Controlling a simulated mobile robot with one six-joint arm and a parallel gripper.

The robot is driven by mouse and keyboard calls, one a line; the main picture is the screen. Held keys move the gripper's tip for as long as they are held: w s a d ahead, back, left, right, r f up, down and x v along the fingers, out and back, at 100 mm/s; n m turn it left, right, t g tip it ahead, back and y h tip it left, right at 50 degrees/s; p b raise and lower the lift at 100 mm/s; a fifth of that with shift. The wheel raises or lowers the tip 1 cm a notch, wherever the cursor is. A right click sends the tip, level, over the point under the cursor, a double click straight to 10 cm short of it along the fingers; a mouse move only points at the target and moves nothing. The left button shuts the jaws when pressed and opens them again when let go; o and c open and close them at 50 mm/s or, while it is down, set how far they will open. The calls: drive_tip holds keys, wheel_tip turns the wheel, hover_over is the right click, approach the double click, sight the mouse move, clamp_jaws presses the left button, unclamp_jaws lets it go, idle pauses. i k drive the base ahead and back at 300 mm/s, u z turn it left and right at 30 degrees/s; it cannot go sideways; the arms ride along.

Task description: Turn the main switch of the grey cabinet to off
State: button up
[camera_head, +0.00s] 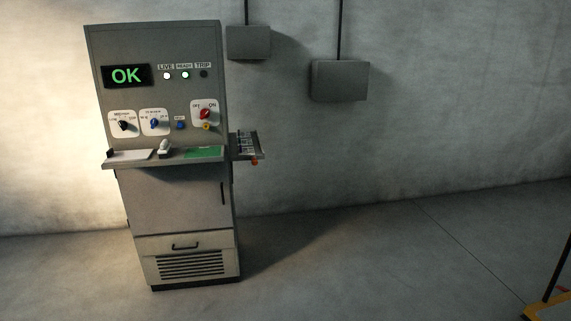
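The grey cabinet (182,201) stands upright against the wall, left of the middle in the head view. The main switch (205,113) is a red rotary knob on a white plate at the right of its front panel. The plate reads OFF on the left and ON on the right. The knob is small in the picture and I cannot tell for sure which mark it points to. A small yellow piece (206,126) sits just below the knob. A green OK display (126,76) is lit at the top left. My gripper is not in view.
A black knob (123,125), a blue knob (154,123) and a blue button (180,125) are left of the switch. A ledge (110,164) juts out below, with a side shelf (260,154). Floor in front and right is clear; a yellow-based stand (549,310) is far right.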

sight(205, 113)
drive_tip(key=i, duration=1.5)
drive_tip(key=z, duration=0.15)
drive_tip(key=k, duration=0.15)
drive_tip(key=u, duration=2.9)
drive_tip(key=i, duration=0.2)
drive_tip(key=z, duration=0.15)
